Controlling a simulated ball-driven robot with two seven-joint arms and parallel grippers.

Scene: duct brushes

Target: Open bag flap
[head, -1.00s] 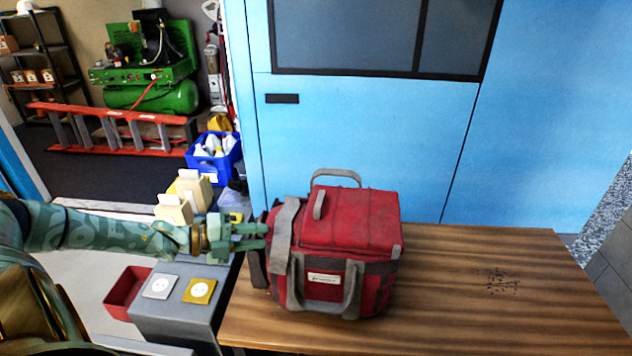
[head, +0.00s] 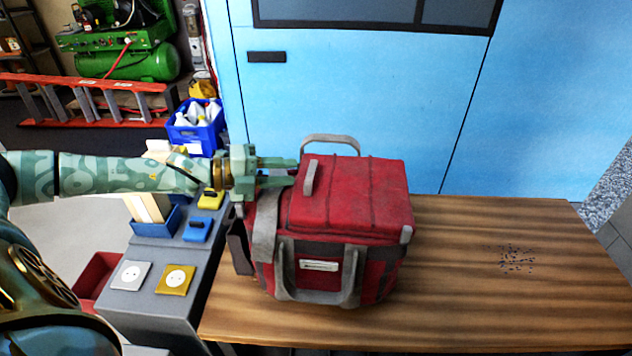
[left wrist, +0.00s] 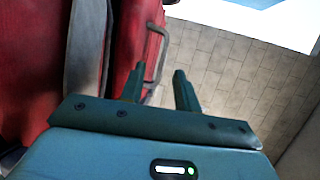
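A red bag (head: 385,195) with grey straps stands upright on the wooden table (head: 470,280). Its top flap (head: 350,185) lies closed, with a grey pull tab (head: 311,175) near its left edge. My left gripper (head: 284,172) is at the upper left side of the bag, its fingers pointing right toward the tab. The fingers are apart and hold nothing. My right gripper is not in view.
A grey bench (head: 155,305) left of the table carries sockets and small blue and yellow items. A blue crate (head: 195,130) holds bottles behind it. A light-blue wall (head: 350,90) stands behind the table. The table right of the bag is clear except for small dark specks (head: 517,260).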

